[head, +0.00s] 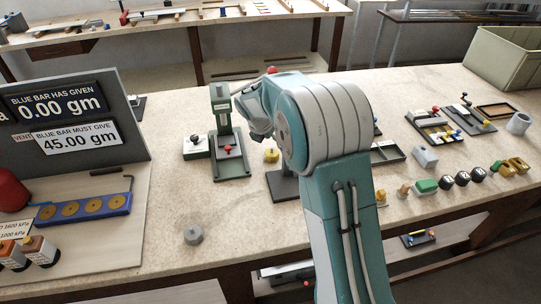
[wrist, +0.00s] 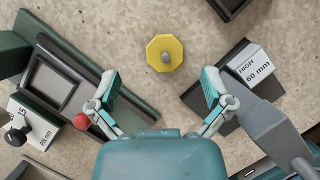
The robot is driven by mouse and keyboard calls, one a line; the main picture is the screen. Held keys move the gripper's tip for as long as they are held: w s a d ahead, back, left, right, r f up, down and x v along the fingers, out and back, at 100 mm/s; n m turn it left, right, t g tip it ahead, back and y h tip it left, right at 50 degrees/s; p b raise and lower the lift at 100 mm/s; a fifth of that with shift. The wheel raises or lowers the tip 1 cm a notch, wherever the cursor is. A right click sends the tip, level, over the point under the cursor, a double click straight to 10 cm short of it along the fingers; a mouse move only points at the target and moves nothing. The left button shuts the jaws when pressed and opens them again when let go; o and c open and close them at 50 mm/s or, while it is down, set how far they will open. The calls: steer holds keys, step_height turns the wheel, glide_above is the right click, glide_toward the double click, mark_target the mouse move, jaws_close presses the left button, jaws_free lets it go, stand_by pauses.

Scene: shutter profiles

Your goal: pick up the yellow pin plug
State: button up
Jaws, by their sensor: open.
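The yellow pin plug (wrist: 153,46) is an eight-sided yellow piece with a grey pin at its centre. It sits on the speckled bench top in the wrist view, beyond my fingertips and roughly midway between them. In the head view a yellow piece (head: 271,156) shows beside my arm, partly hidden, and seems to be the same plug. My gripper (wrist: 160,82) is open, its two fingers spread wide with nothing between them.
A green press-like fixture with a red knob (head: 228,151) stands left of the plug. A dark stand with a block marked "HIGH 60 mm" (wrist: 249,65) is on its right. A grey weight (head: 193,236) lies nearer the bench front, with clear bench around it.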

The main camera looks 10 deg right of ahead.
mark_target(273, 151)
steer(key=shift+w+d+f, duration=0.1)
steer(key=shift+d+f, duration=0.2)
steer(key=shift+f, duration=0.35)
steer(key=x, duration=0.4)
steer(key=shift+a+f, duration=0.1)
steer(key=shift+f, duration=0.25)
steer(key=c, duration=1.2)
